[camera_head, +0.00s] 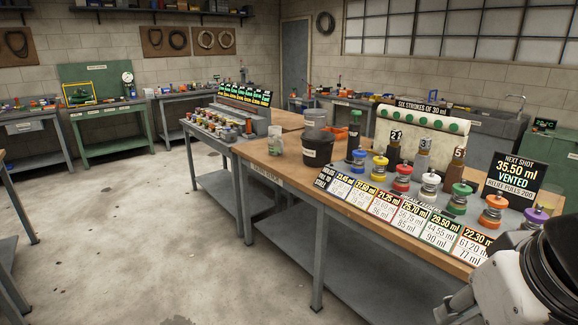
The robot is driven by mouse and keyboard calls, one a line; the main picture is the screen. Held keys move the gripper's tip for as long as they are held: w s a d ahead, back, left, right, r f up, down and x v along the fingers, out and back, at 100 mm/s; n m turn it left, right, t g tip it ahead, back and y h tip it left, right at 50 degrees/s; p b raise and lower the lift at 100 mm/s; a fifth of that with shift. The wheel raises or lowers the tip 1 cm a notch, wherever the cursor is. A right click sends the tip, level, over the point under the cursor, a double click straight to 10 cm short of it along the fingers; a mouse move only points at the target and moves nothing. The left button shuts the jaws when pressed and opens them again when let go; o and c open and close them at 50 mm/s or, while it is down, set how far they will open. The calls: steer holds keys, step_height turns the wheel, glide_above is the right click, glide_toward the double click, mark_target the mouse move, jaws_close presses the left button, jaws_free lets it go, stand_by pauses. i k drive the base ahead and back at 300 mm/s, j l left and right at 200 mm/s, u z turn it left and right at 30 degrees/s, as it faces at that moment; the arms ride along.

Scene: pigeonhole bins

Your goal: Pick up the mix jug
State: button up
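I cannot read a label that names the mix jug. A small clear jug-like vessel (278,142) with a green mark stands upright at the left end of the wooden bench (262,165) and looks the most like it. To its right stands a dark labelled tub (317,150) with a clear vessel (316,121) at its top. My arm's white and black parts fill the bottom right corner, well away from these vessels. My gripper's fingers cannot be made out in this view.
A dark bottle (354,136) stands right of the tub. Several coloured-top dispensers (402,178) line the bench behind price-like cards (385,213). A "next shot" sign (514,178) stands at right. Another bench (222,150) adjoins at left. The floor at left is clear.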

mark_target(276, 144)
steer(key=i+j+u, duration=0.15)
steer(key=i+u, duration=0.9)
steer(key=i+j+z, duration=0.1)
steer(key=i+z, duration=0.4)
steer(key=i, duration=0.6)
steer(key=i+l+z, duration=0.15)
steer(key=i+l, duration=0.2)
steer(key=i, duration=0.15)
steer(key=i+l+z, duration=0.15)
steer(key=i+l, duration=0.15)
steer(key=i, duration=0.2)
